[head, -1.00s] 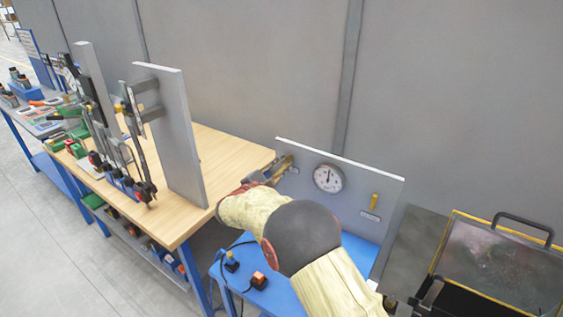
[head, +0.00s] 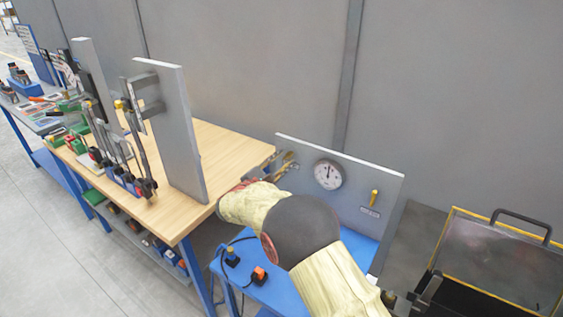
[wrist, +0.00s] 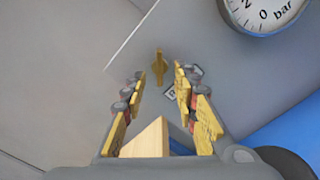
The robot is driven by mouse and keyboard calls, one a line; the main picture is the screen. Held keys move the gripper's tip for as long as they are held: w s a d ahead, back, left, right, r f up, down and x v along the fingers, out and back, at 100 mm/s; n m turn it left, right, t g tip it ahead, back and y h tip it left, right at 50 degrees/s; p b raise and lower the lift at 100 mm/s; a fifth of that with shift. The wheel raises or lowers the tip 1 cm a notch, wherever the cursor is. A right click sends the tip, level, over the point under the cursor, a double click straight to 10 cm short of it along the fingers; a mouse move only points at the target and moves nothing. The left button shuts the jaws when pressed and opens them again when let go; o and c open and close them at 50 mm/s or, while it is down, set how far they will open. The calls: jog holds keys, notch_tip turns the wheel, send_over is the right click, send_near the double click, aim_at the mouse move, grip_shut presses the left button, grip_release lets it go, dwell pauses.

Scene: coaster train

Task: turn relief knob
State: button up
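A yellow knob (wrist: 158,65) stands on the grey upright panel, with a small label (wrist: 170,93) below it, only partly readable. In the wrist view it lies just ahead of my open fingers (wrist: 160,85), roughly centred between them and apart from them. In the head view my gripper (head: 283,166) is at the panel's left part, and I cannot clearly separate this knob from the fingers there. A second yellow knob (head: 374,197) sits on the panel's right side above its own label. A round gauge (head: 328,174) is between the two.
The panel stands on a blue bench (head: 361,246) with two small switch boxes (head: 259,275) and cables. A wooden table (head: 216,147) adjoins at left; its corner (wrist: 146,138) shows between my fingers. A dark lidded box (head: 500,258) stands at right.

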jog(key=v, duration=1.2)
dwell(0.3)
jog(key=s+d+r+m+g+h, duration=0.1)
jog(key=s+d+r+m+g, duration=0.25)
jog(key=d, duration=0.65)
jog(key=s+d+r+m+g, duration=0.2)
jog(key=s+d+m+g, duration=0.25)
jog(key=d, duration=0.45)
jog(key=s+d+m+g+y, duration=0.35)
jog(key=s+d, duration=0.55)
jog(key=s, duration=0.4)
jog(key=s+a+m+t+y, duration=0.2)
jog(key=s+m+y, duration=0.5)
jog(key=s, duration=1.4)
jog(key=shift+a+m, duration=0.6)
jog(key=shift+m, duration=0.35)
